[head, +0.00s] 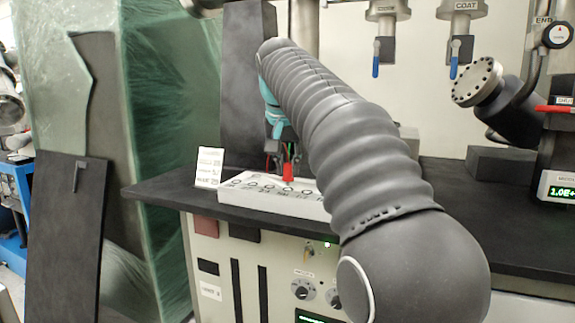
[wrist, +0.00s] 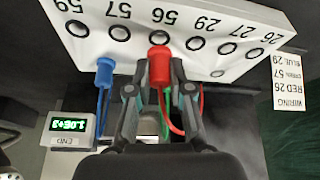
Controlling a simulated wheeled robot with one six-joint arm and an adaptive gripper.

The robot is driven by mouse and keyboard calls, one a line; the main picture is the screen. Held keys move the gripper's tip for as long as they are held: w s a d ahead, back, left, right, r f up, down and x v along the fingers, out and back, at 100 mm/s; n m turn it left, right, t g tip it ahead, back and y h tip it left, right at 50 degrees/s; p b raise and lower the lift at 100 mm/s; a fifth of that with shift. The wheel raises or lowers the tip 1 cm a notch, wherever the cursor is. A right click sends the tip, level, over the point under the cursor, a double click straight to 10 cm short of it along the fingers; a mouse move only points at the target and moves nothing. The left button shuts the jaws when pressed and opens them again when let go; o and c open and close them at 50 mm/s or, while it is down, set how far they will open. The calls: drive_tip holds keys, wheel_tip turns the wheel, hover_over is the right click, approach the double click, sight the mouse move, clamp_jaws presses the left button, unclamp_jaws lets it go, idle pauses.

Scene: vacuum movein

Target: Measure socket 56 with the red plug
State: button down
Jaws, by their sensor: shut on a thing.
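The white socket block (head: 275,196) lies on the dark bench top, with several numbered ring sockets along it. In the wrist view its labels appear upside down. My gripper (wrist: 158,88) is shut on the red plug (wrist: 158,66), which also shows over the block in the head view (head: 288,173). The plug's far end overlaps the socket ring (wrist: 158,37) below the label 56 (wrist: 165,16). I cannot tell whether it is inserted or just above. A red cable (wrist: 190,118) trails from the plug side.
A blue plug (wrist: 104,72) is at the block's edge, left of my fingers. A small green-lit meter (wrist: 70,124) marked END is below it. Chamber hardware (head: 478,82) is at the right.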

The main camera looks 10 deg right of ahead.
drive_tip(key=shift+f+b, duration=0.75)
drive_tip(key=shift+f, duration=0.25)
idle(0.6)
drive_tip(key=c, duration=1)
unclamp_jaws()
drive_tip(key=shift+o, duration=0.2)
drive_tip(key=v, duration=1.2)
drive_tip(key=shift+f, duration=0.1)
drive_tip(key=shift+s, duration=0.1)
